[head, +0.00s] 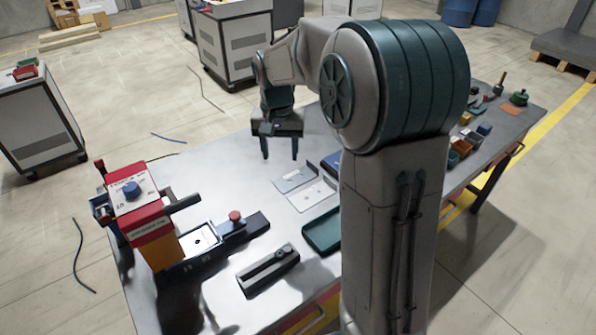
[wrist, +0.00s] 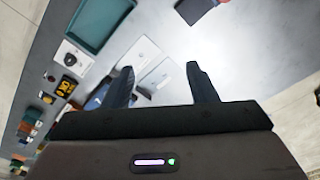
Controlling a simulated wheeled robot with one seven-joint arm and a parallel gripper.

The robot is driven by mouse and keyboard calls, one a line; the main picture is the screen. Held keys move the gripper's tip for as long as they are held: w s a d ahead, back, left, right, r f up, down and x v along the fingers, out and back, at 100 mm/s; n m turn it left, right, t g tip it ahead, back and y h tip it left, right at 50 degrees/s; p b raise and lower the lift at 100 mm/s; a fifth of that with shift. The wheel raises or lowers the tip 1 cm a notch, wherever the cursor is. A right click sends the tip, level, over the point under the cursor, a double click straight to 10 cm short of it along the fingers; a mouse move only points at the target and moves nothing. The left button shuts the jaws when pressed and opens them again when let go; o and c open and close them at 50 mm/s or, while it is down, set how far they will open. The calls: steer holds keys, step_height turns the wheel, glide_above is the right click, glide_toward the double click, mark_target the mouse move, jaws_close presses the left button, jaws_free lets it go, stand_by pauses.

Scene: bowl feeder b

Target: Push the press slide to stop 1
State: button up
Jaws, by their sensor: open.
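The press (head: 140,215), red on top with a yellow body and a blue knob, stands at the left end of the table. Its slide (head: 200,240), with a pale plate, lies on a dark rail (head: 255,223) running right from the press foot. A red knob (head: 235,215) stands on the rail just right of the plate. Stop marks are too small to read. My gripper (head: 280,156) is open and empty, above the table behind and right of the slide, clear of it. Both fingers also show in the wrist view (wrist: 163,78), with nothing between them.
A dark slotted block (head: 267,268) and a green tray (head: 322,231) lie in front of the rail. Small bins (head: 462,147) stand farther right.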

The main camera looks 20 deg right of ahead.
steer(key=s+r+n+t, duration=0.1)
steer(key=s+r, duration=0.1)
steer(key=s, duration=0.5)
steer(key=s+r+n, duration=0.1)
steer(key=s+r, duration=0.2)
steer(key=s, duration=0.4)
steer(key=shift+n+t+p, duration=0.3)
steer(key=shift+t+p, duration=0.1)
steer(key=shift+p, duration=0.05)
